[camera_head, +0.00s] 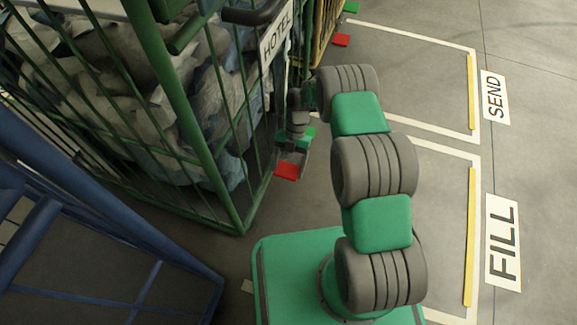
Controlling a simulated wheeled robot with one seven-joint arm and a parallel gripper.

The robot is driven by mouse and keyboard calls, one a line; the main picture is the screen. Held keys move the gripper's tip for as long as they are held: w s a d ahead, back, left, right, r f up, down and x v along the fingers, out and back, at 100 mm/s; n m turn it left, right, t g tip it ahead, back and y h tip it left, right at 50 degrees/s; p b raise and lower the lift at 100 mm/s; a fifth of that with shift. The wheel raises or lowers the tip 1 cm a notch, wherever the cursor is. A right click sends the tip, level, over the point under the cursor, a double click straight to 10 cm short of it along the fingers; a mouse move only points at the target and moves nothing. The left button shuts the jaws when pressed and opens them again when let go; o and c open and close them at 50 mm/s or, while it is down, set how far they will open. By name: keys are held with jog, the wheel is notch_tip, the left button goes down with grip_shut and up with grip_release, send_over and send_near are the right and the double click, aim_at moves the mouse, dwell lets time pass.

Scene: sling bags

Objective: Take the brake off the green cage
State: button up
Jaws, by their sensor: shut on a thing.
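The green cage (178,110) stands at the upper left, full of grey and white bags, with a HOTEL sign (276,42) on its end. At the foot of its end is a brake pedal with a red plate (287,170) and a green plate (309,134). My gripper (294,150) reaches down to this pedal beside the cage and is shut at it, between the two plates. The fingertips are small and partly hidden, and I cannot tell which plate is lower.
A blue frame (110,225) fills the lower left, near the green cage. Another cage (324,28) with red and green plates stands behind. Floor bays marked SEND (495,97) and FILL (503,243) lie at right, with bare floor visible in them.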

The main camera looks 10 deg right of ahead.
jog(key=shift+w+r, duration=0.4)
jog(key=shift+r, duration=0.15)
jog(key=shift+w+r, duration=0.1)
jog(key=o, duration=1.8)
jog(key=shift+o, duration=0.2)
jog(key=p+v, duration=0.2)
jog(key=v, duration=0.5)
jog(key=shift+r, duration=0.3)
jog(key=shift+d, duration=0.15)
